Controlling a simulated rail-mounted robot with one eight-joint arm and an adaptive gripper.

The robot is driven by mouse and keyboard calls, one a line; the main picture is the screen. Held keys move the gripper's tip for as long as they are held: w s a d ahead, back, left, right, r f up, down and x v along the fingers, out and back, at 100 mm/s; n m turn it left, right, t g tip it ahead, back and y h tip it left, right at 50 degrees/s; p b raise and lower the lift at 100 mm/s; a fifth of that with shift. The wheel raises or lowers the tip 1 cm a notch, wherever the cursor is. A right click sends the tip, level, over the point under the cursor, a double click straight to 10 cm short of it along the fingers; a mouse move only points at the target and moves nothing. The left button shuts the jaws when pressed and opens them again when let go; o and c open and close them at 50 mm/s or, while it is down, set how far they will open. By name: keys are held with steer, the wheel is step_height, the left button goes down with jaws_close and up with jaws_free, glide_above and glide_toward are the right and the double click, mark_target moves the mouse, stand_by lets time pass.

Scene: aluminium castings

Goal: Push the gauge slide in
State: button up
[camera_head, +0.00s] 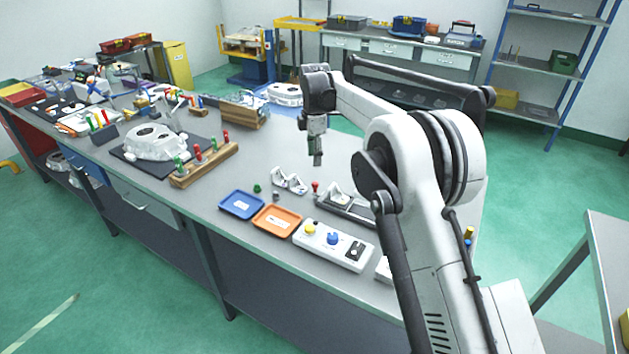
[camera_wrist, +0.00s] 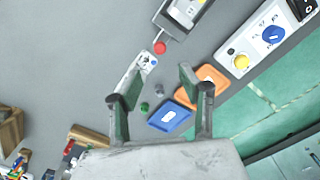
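The gauge (camera_head: 345,204) is a dark grey base on the bench holding a light metal casting. A red knob (camera_head: 315,187) stands at its left end, apparently on the slide. In the wrist view the gauge (camera_wrist: 172,26) is at the top, partly cut off, with the red knob (camera_wrist: 159,47) at its lower end. My gripper (camera_head: 317,160) hangs above the bench, behind the gauge in the head view. In the wrist view its two fingers (camera_wrist: 159,80) are apart with nothing between them, and the knob lies beyond the tips. How far the slide is in cannot be told.
A control box (camera_head: 333,245) stands in front. A wooden rack (camera_head: 204,164) with coloured handles is further left.

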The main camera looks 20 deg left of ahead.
mark_target(314, 183)
step_height(314, 183, down, 10)
steer(key=shift+f+p, duration=0.1)
steer(key=shift+p, duration=0.3)
jaws_close()
stand_by(0.3)
